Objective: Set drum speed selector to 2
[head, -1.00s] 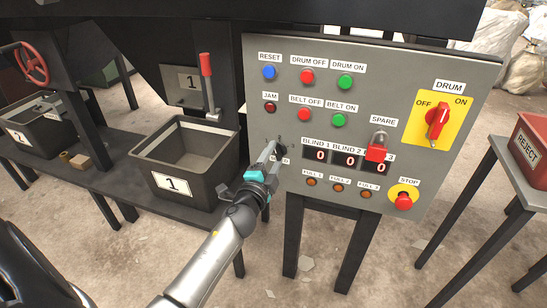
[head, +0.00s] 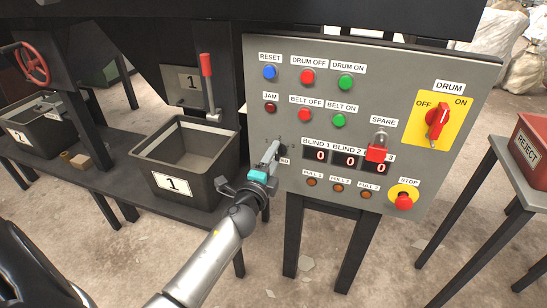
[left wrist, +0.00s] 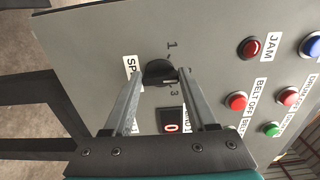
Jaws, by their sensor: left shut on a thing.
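The drum speed selector is a small black knob (left wrist: 160,71) on the grey control panel (head: 400,75), left of the blind counters. In the left wrist view the numerals 1 and 3 show beside it, and a label starting "SP" is partly covered. My left gripper (head: 275,150) is at the panel, its two grey fingers shut on the knob; it also shows in the left wrist view (left wrist: 161,78). The fingers hide most of the knob in the head view. I cannot tell which number it points to. My right gripper is not in view.
Close by are the jam lamp (head: 270,107), the belt off button (head: 305,114) and the counter displays (head: 346,157). Bin 1 (head: 217,185) stands left of my forearm.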

